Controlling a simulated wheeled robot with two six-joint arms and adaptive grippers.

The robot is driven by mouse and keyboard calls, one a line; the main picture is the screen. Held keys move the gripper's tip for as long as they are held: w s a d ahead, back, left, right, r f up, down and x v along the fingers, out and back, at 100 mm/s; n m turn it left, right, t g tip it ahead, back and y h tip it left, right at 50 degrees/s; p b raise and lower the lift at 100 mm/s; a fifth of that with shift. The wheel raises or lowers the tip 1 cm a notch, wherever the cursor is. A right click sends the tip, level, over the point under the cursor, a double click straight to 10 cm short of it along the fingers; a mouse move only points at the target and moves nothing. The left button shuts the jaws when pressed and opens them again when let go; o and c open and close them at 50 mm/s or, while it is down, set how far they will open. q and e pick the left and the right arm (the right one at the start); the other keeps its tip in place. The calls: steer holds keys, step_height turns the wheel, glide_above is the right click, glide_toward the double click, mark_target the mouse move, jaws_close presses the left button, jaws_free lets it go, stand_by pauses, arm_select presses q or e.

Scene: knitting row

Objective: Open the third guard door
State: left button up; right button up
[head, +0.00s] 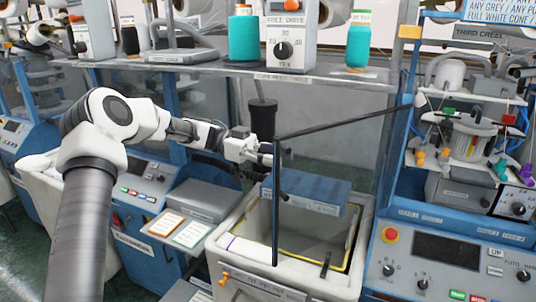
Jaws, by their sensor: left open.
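A clear guard door with a dark frame (276,225) stands swung out from the middle machine, over a pale bin. Its top rail slopes up to the blue post on the right, and its free upright edge is nearest me. I cannot read a number on this door. My left gripper (265,153) is open at the upper part of that free edge, on its left side. The fingertips are small and partly hidden by the edge, so contact is unclear. My right gripper is not in view.
The pale bin (232,262) stands below the door, with a blue labelled panel (310,190) above its opening. A control panel (440,250) is at right, under a "THIRD CREEL" sign (478,32). A shelf (215,67) with teal cones runs above my arm.

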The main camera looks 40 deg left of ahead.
arm_select(q)
steer(key=s+a, duration=0.1)
steer(key=a, duration=1)
steer(key=shift+s+a, duration=0.2)
steer(key=shift+a, duration=0.2)
